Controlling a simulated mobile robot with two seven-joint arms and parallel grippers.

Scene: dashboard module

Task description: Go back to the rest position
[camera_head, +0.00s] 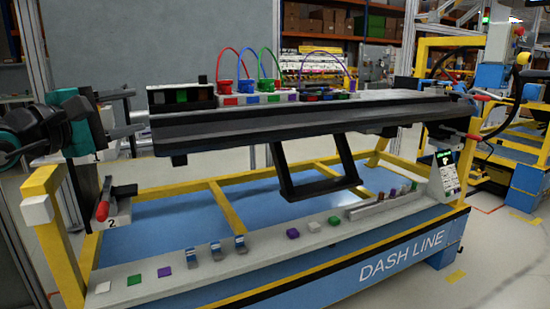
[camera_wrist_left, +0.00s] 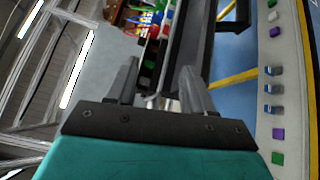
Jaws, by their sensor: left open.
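My left gripper (camera_head: 133,112) comes in from the left, at the left end of the long black dashboard beam (camera_head: 300,122). Its teal body is behind two grey fingers, which are apart with nothing seen held between them. In the left wrist view the open fingers of the gripper (camera_wrist_left: 158,78) point toward the end of the beam (camera_wrist_left: 190,45), which runs away from me. I cannot tell whether a finger touches the beam. My right gripper is not in view.
A yellow-framed stand (camera_head: 222,205) carries the beam. A red-handled clamp (camera_head: 103,203) stands below my left gripper. Small coloured blocks and blue clips (camera_head: 240,244) line the front ledge. Wire loops and coloured blocks (camera_head: 262,98) sit behind the beam. A black bracket (camera_head: 318,187) hangs under it.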

